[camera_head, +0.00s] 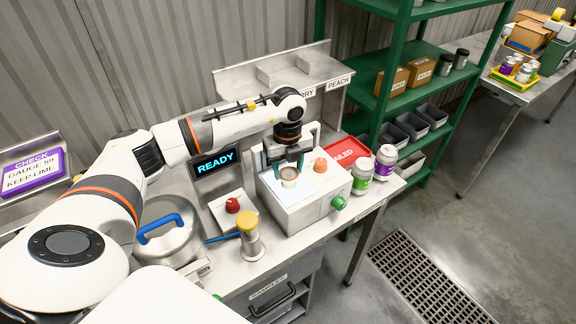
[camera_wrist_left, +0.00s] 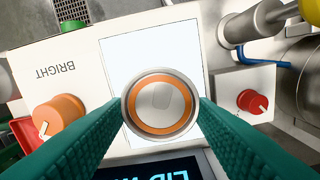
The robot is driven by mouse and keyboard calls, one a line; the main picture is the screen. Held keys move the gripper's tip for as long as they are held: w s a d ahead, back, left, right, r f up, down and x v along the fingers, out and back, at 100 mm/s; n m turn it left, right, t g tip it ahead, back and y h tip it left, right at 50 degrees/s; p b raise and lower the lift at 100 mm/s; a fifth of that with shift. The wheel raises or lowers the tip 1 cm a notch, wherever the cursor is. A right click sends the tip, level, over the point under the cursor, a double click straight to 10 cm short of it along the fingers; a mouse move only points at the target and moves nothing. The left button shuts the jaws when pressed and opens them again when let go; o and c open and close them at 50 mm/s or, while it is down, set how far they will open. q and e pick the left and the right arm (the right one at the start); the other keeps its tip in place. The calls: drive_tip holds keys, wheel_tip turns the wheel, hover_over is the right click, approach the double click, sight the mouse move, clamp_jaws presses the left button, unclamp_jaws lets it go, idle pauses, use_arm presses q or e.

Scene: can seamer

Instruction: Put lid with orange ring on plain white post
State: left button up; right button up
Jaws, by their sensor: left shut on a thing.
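The lid with the orange ring (camera_wrist_left: 160,104) is a round metallic disc with an orange band. It lies between the green fingers of my left gripper (camera_wrist_left: 160,112), which is shut on it. In the head view, my left gripper (camera_head: 287,160) points down with the lid (camera_head: 289,174) over the bright panel of a light box (camera_head: 309,204). I cannot tell whether the lid touches the panel. I cannot make out a plain white post in either view.
The light box carries an orange knob (camera_head: 320,165) and a green button (camera_head: 338,203). A red knob (camera_head: 232,205), a yellow-topped metal post (camera_head: 248,230) and a blue-handled pot (camera_head: 167,235) stand left of it. White jars (camera_head: 386,157) and a red tray (camera_head: 347,150) stand right.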

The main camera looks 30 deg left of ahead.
sight(288, 172)
use_arm(q)
drive_tip(key=o, duration=0.5)
drive_tip(key=shift+f, duration=0.2)
drive_tip(key=o, duration=0.4)
drive_tip(key=shift+o, duration=0.2)
drive_tip(key=shift+r, duration=0.1)
use_arm(e)
drive_tip(key=shift+s+f, duration=0.1)
drive_tip(key=shift+s, duration=0.5)
use_arm(q)
wheel_tip(288, 172, up, 12)
drive_tip(key=b, duration=0.4)
drive_tip(key=shift+r, duration=0.15)
use_arm(e)
drive_tip(key=shift+w+f, duration=0.2)
drive_tip(key=shift+f, duration=1.9)
